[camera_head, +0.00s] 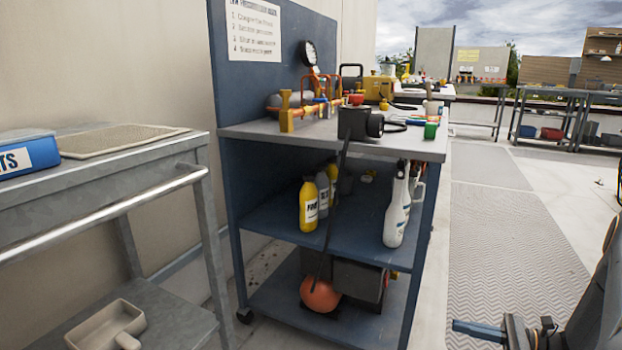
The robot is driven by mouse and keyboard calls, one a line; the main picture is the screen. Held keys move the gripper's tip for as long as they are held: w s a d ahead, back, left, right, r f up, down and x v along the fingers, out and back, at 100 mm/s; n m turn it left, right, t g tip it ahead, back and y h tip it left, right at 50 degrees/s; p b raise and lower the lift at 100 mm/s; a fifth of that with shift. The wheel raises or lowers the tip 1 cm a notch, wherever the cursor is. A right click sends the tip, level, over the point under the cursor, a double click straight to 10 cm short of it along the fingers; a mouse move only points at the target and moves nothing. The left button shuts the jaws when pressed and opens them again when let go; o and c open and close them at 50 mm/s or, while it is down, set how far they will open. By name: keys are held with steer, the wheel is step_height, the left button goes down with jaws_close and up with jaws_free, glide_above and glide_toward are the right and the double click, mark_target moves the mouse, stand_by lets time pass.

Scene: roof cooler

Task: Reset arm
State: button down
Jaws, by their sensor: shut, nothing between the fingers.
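My arm (602,287) shows at the lower right corner, dark grey and partly cut off by the frame edge. My gripper (478,330) is low at the bottom right, with its blue fingers pointing left. It is shut and empty. It is apart from the blue cart and appears over the floor to the cart's right. The lower part of the wrist is out of frame.
A blue shelf cart (345,234) with bottles and tools stands at centre. A ribbed floor mat (505,240) runs clear at right. Workbenches (548,100) stand far back.

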steer(key=s+a+r+n+g+h, duration=0.3)
steer(key=a+r+n+g, duration=0.1)
steer(key=a, duration=0.3)
steer(key=s+a+r+n+g+h, duration=0.25)
steer(key=a+r+n+g, duration=0.2)
steer(key=a, duration=0.25)
steer(key=s+a+r+n+t+h, duration=0.3)
steer(key=s+a+r+n+h, duration=0.55)
steer(key=n, duration=0.65)
steer(key=s+a+r+n+g, duration=0.1)
steer(key=s+a+r+n, duration=0.2)
steer(key=s+a+r, duration=0.45)
steer(key=s+a+r+n+g, duration=0.1)
steer(key=s+a+r+n, duration=0.3)
steer(key=s+a, duration=0.65)
steer(key=d+r+m+p, duration=0.3)
steer(key=d+r+p, duration=0.6)
steer(key=r+p, duration=0.4)
steer(key=w+d+r+m+h+p, duration=0.1)
steer(key=d+r+m+p, duration=0.3)
steer(key=d+r+p, duration=0.6)
step_height(320, 180, up, 3)
steer(key=p, duration=1.2)
steer(key=shift+w, duration=0.25)
